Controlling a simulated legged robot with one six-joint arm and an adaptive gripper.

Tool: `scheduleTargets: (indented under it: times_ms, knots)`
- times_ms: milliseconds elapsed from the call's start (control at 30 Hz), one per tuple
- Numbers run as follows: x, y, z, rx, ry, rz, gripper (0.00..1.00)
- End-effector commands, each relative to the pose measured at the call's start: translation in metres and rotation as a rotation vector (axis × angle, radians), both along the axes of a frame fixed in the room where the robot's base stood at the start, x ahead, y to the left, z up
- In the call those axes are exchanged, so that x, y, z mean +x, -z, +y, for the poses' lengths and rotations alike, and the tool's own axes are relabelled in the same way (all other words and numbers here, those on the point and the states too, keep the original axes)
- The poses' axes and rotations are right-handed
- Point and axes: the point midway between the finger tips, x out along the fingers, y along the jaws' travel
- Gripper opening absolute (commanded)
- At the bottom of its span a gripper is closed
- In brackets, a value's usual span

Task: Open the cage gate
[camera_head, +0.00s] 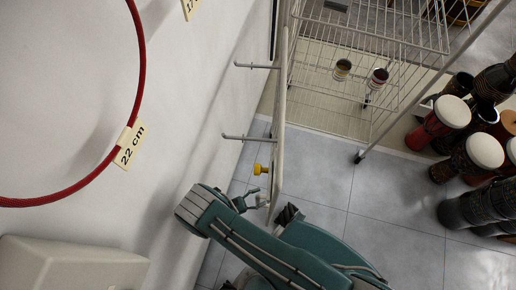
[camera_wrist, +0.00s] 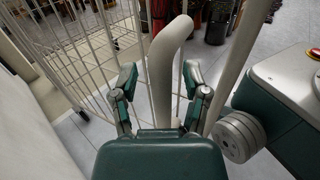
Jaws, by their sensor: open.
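The wire cage (camera_head: 345,112) stands at the upper middle of the head view, with white mesh and a long upright edge bar (camera_head: 281,110) on its left. I cannot tell clearly which panel is the gate. In the wrist view my gripper (camera_wrist: 160,76) is open, with a finger on each side of a thick pale curved bar (camera_wrist: 166,62). The bar lies between the fingers in the picture; contact cannot be told. Cage wires (camera_wrist: 88,55) show behind the left finger.
A white wall with a red ring (camera_head: 139,60) is on the left. Two grey hooks (camera_head: 257,66) stick out left of the edge bar. Goblet drums (camera_head: 485,150) crowd the right side. Two small cans (camera_head: 342,69) show inside the cage. Tiled floor (camera_head: 395,195) is clear between cage and drums.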

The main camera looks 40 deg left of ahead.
Motion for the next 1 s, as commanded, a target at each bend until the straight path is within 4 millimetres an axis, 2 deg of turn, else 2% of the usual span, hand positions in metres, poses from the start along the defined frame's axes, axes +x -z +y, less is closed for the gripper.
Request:
scheduleTargets:
  times_ms: [133,233,700,833,1000]
  knots:
    - [0.0,-0.004,0.0,0.001,0.0,0.0,0.59]
    - [0.0,-0.014,0.001,0.001,0.0,0.0,0.59]
    - [0.001,-0.087,0.002,0.0,0.0,0.0,0.59]
    - [0.001,-0.096,0.002,-0.001,0.0,0.0,0.59]
    - [0.001,-0.099,0.002,-0.002,0.0,0.0,0.59]
